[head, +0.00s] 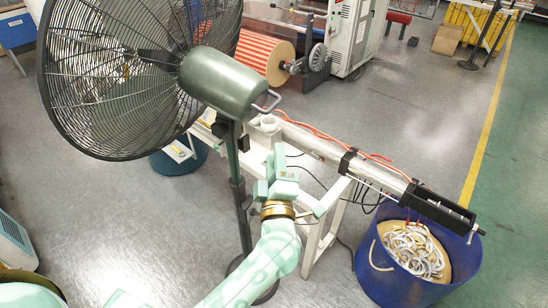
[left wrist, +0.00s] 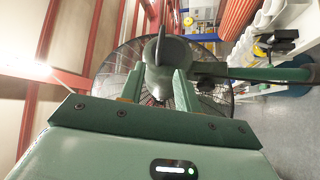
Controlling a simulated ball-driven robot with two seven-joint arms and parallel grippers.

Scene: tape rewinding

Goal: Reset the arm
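My left arm, mint green with a gold ring at the wrist, reaches up from the bottom of the head view. Its gripper (head: 276,166) points up and away, beside the stand of the large fan (head: 127,72) and in front of the white frame. In the left wrist view the two fingers (left wrist: 158,88) stand apart, with nothing held between them. The fan's motor housing (left wrist: 172,78) shows behind that gap. My right gripper is in neither view.
A white rail (head: 308,142) on legs carries a black device (head: 440,208) at its right end. Below it stands a blue bin (head: 398,286) of pale curled strips. An orange-striped roll (head: 264,55) lies behind. Grey floor (head: 140,230) is clear at left.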

